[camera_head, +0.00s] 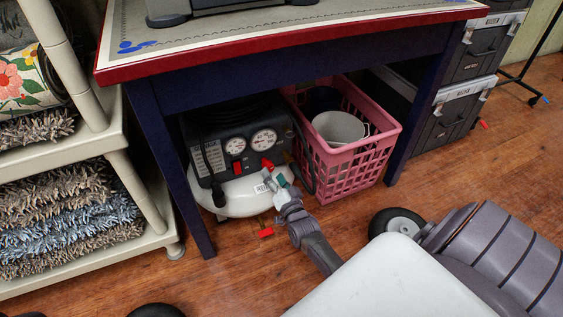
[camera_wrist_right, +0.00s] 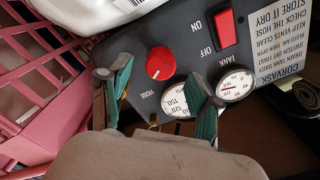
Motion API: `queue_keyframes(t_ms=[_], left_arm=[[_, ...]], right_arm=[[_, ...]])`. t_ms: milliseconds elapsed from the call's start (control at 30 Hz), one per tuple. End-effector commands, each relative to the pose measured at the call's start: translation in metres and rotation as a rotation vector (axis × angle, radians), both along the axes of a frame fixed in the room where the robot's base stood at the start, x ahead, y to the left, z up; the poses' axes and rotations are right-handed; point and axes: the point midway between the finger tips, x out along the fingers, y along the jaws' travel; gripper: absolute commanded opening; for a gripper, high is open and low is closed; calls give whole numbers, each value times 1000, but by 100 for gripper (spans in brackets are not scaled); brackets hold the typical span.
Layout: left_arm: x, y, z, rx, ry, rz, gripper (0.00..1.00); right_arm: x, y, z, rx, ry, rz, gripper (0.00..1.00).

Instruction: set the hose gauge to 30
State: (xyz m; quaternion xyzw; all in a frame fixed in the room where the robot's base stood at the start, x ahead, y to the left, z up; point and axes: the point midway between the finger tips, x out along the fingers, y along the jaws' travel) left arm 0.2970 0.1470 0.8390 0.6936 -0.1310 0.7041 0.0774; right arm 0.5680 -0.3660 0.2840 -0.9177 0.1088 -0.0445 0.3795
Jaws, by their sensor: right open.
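The air compressor (camera_head: 250,200) stands under the table, with a dark panel carrying two white dial gauges. The hose gauge (camera_head: 264,140) is the right one in the head view; in the wrist view it (camera_wrist_right: 177,103) is partly hidden by a finger, and I cannot read its needle. The red round knob (camera_wrist_right: 160,62) by the HOSE label also shows in the head view (camera_head: 267,163). My right gripper (camera_head: 277,181) is open before the panel; in the wrist view its fingers (camera_wrist_right: 162,88) stand apart, with the knob beyond the gap, not gripped. My left gripper is not in view.
The tank gauge (camera_wrist_right: 236,85) and red ON/OFF switch (camera_wrist_right: 227,29) sit beside the hose controls. A pink basket (camera_head: 345,160) with a white bucket (camera_head: 338,128) stands close on the right. The tabletop (camera_head: 290,28) is overhead, its leg (camera_head: 178,185) left of the compressor.

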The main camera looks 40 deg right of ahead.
Motion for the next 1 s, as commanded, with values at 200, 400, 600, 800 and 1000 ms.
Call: queue_keyframes(t_ms=[200, 400, 600, 800, 1000], left_arm=[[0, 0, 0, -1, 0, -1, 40], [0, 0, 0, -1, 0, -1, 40], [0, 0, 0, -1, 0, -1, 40], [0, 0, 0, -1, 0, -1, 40], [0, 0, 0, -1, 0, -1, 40]], right_arm=[[-46, 10, -1, 1, 2, -1, 63], [-68, 16, 0, 1, 1, -1, 63], [-73, 17, 0, 1, 0, -1, 63], [-72, 17, 0, 1, 0, -1, 63], [-72, 17, 0, 1, 0, -1, 63]])
